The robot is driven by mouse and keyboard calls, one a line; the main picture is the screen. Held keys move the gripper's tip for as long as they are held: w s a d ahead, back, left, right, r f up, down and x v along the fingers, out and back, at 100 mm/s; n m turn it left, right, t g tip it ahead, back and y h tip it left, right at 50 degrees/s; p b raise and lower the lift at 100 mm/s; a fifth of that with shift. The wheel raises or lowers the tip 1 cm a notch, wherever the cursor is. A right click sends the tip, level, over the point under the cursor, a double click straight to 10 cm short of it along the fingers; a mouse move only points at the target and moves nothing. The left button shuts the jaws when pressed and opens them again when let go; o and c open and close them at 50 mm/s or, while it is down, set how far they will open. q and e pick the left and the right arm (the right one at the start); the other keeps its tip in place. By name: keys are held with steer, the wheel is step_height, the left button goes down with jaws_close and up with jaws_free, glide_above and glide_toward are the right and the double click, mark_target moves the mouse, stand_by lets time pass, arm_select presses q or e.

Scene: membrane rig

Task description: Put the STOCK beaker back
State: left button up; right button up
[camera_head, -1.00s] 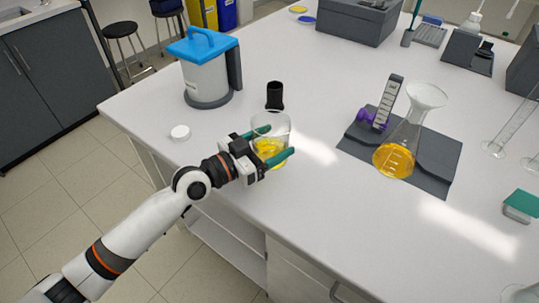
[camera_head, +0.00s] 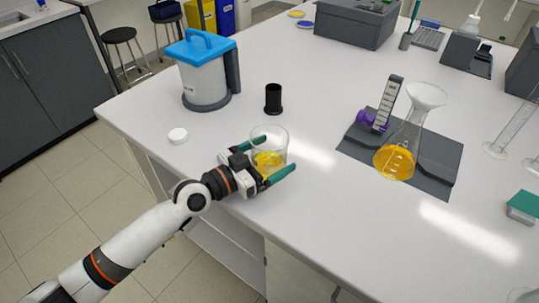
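The glass beaker (camera_head: 270,138) with yellow liquid in the bottom stands upright on the white bench near its front-left edge. I take it for the STOCK beaker, though I can read no label on it. My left gripper (camera_head: 281,151) reaches in from the left, low beside the beaker. Its two green fingers are spread, one behind the beaker and one in front, and look wider than the glass. The front finger hides part of the beaker's base. My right gripper is not in view.
A blue-lidded container (camera_head: 205,80) is at the back left. A flask with orange liquid (camera_head: 394,160) sits on a dark mat (camera_head: 440,165) to the right.

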arm_select(q)
steer(key=shift+r, duration=0.2)
steer(key=b+v, duration=0.1)
steer(key=v, duration=0.2)
steer(key=b+v, duration=0.1)
steer(key=v, duration=0.3)
steer(key=b+v, duration=0.2)
steer(key=v, duration=0.1)
steer(key=shift+a+f, duration=0.15)
steer(key=shift+f, duration=0.15)
steer(key=shift+s+a+r+b, duration=0.25)
steer(key=shift+s+a+b, duration=0.1)
steer(key=shift+s+a, duration=0.3)
steer(key=shift+a, duration=0.1)
